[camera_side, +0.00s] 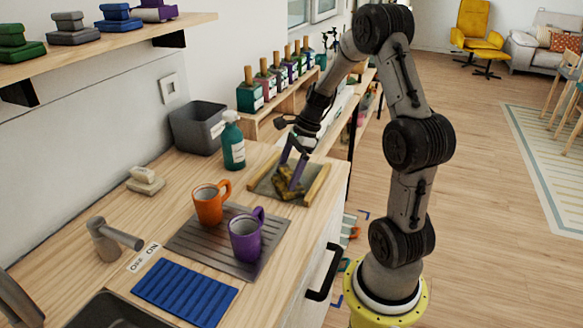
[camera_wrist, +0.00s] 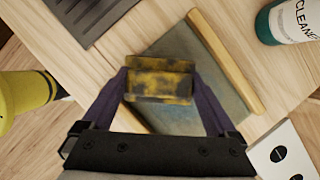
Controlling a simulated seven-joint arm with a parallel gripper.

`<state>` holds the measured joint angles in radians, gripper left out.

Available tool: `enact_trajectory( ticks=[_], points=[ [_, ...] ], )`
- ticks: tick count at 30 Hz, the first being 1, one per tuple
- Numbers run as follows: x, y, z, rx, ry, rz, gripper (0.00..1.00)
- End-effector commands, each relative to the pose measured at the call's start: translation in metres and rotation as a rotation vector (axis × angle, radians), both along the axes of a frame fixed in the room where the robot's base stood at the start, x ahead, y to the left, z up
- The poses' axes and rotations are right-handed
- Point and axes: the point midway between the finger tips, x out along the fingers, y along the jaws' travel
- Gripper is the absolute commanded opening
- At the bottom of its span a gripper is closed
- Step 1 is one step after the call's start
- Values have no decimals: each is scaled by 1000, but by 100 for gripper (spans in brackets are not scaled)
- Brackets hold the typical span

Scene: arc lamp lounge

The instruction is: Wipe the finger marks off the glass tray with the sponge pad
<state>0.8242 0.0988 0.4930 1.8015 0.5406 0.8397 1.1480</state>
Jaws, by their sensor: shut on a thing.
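The sponge pad (camera_side: 288,188) is mottled yellow and black. My gripper (camera_side: 291,178) has its purple fingers shut on the pad's two sides, and the wrist view shows the pad (camera_wrist: 160,78) between them. The glass tray (camera_side: 263,183) is a grey pane with a light wooden rail on each of two sides. It lies on the counter below my gripper. In the wrist view, the pad covers part of the tray (camera_wrist: 216,88). A bluish smudged patch (camera_wrist: 178,120) shows on the pane near the fingers. I cannot tell whether the pad touches the glass.
A teal cleaner bottle (camera_side: 233,147) stands close behind the tray. An orange mug (camera_side: 209,203) and a purple mug (camera_side: 246,238) stand on a grey ribbed mat in front. A grey bin (camera_side: 196,128) stands by the wall. The counter's edge is right of the tray.

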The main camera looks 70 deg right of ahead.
Motion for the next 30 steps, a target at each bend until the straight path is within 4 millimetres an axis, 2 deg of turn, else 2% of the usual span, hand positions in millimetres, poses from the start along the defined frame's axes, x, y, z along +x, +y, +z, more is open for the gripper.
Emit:
enact_trajectory(
  ticks=[5, 14, 30],
  points=[
    [-1, 18, 0, 3, 1, 1, 49],
    [28, 16, 0, 1, 1, 3, 49],
    [27, -35, 0, 1, 1, -2, 49]
  ],
)
